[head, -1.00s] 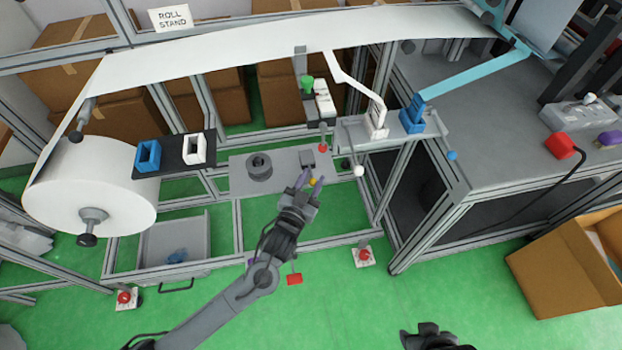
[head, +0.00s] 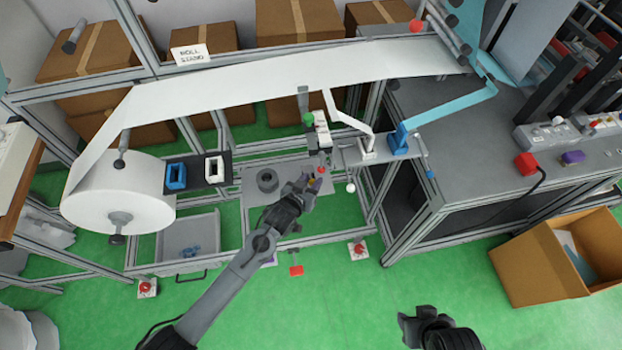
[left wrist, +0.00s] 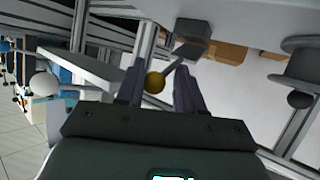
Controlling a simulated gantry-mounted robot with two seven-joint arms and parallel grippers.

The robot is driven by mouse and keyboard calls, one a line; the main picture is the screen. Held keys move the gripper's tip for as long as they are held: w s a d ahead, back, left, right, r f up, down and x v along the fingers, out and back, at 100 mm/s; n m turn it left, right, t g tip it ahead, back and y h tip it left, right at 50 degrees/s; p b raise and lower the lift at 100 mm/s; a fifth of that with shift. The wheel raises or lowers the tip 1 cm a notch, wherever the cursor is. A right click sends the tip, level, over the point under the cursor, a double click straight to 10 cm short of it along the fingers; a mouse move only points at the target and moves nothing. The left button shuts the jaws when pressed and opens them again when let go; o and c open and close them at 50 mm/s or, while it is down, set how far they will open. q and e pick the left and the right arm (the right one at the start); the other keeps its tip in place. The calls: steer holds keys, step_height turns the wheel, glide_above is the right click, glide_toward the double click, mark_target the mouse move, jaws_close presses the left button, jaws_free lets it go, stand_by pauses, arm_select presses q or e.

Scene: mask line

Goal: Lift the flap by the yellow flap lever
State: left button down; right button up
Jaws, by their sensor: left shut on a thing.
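The yellow flap lever's round knob (left wrist: 155,82) sits between the two dark fingers of my left gripper (left wrist: 161,88) in the left wrist view. A thin rod runs from the knob to a dark grey block (left wrist: 192,48). In the head view my left gripper (head: 310,184) is at the right part of the grey panel (head: 258,200), with a little of the yellow knob showing at its tips. It is shut on the knob. The flap itself is hard to make out behind the gripper. My right gripper (head: 432,328) is low in the head view, away from the stand; its jaw opening is unclear.
A red knob (head: 321,169) and a white ball knob (head: 350,188) are close to my left gripper. A dark round hub (head: 267,181) is on the panel to its left. A white web (head: 270,77) runs overhead from the roll (head: 110,195). Green floor (head: 330,300) in front is open.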

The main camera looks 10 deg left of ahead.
arm_select(q)
steer(key=shift+w+a+r, duration=0.1)
steer(key=shift+w+r, duration=0.2)
steer(key=shift+r, duration=0.3)
steer(key=c, duration=1)
jaws_free()
steer(key=shift+c, duration=0.2)
steer(key=shift+o, duration=1.4)
steer(key=shift+w, duration=0.25)
steer(key=shift+s+f, duration=0.1)
steer(key=shift+s, duration=0.2)
steer(key=shift+s+a+r+p, duration=0.2)
steer(key=shift+s+r+p, duration=0.1)
steer(key=shift+s+p, duration=0.1)
steer(key=p+v, duration=0.1)
steer(key=v, duration=0.8)
steer(key=shift+s, duration=0.3)
steer(key=shift+a, duration=0.15)
